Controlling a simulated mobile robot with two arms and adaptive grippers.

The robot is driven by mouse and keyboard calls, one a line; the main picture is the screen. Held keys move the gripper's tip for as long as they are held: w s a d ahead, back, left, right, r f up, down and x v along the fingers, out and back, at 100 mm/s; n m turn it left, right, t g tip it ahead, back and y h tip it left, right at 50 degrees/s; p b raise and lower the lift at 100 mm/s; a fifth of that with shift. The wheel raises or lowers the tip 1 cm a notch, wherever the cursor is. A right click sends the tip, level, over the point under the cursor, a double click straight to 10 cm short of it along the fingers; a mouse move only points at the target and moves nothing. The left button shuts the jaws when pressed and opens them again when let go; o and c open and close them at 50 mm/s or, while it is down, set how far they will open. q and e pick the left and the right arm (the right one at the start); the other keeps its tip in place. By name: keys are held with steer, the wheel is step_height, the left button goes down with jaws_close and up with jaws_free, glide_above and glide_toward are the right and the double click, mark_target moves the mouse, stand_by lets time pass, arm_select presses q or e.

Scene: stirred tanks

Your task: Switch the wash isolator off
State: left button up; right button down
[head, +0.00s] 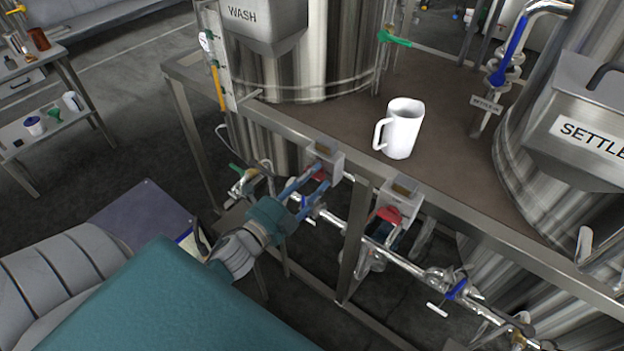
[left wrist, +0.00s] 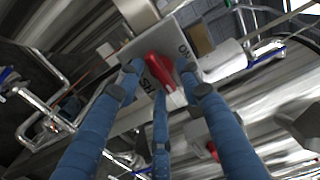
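The wash isolator (head: 325,163) is a grey box with a red handle on the frame's front rail, below the WASH tank. In the left wrist view, its red handle (left wrist: 160,72) stands out from a light plate with partly covered lettering. My left gripper (head: 312,184) is at the isolator, its blue fingers pointing at the handle. In the left wrist view, the fingers (left wrist: 160,80) are spread on both sides of the handle, with a third finger below. Small gaps seem to show, so I cannot confirm contact. My right gripper is out of view.
A second grey box with a red handle (head: 388,214) sits to the right on the same rail. A white mug (head: 403,130) stands on the brown deck (head: 345,125). Pipes with blue-handled valves (head: 456,290) run below the rail. The SETTLE tank (head: 520,155) stands at right.

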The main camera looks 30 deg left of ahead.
arm_select(q)
steer(key=shift+s, duration=0.15)
steer(key=s, duration=1.1)
steer(key=shift+s+a, duration=0.35)
steer(key=shift+a, duration=0.1)
steer(key=s+d+f+n+g+y, duration=0.1)
steer(key=s+f+n+g, duration=0.15)
steer(key=f, duration=0.85)
steer(key=s+f+n+g+b, duration=0.15)
steer(key=f+n, duration=0.25)
steer(key=f, duration=0.7)
steer(key=s+d+f+n+g+y, duration=0.1)
steer(key=s+f+n+g, duration=0.15)
steer(key=f, duration=0.75)
steer(key=s+d+f+n+g, duration=0.2)
steer(key=s+f+g, duration=0.1)
steer(key=s+f, duration=0.4)
steer(key=s+d+f+n+g, duration=0.2)
steer(key=s+f+n+g, duration=0.1)
steer(key=s+f, duration=0.5)
steer(key=s+d+f+n+g+b, duration=0.1)
steer(key=s+d+f+n+g, duration=0.1)
steer(key=s+f, duration=0.6)
steer(key=shift+s+d+f+n+g, duration=0.25)
steer(key=shift+s+d+g, duration=0.35)
steer(key=shift+s+g, duration=0.65)
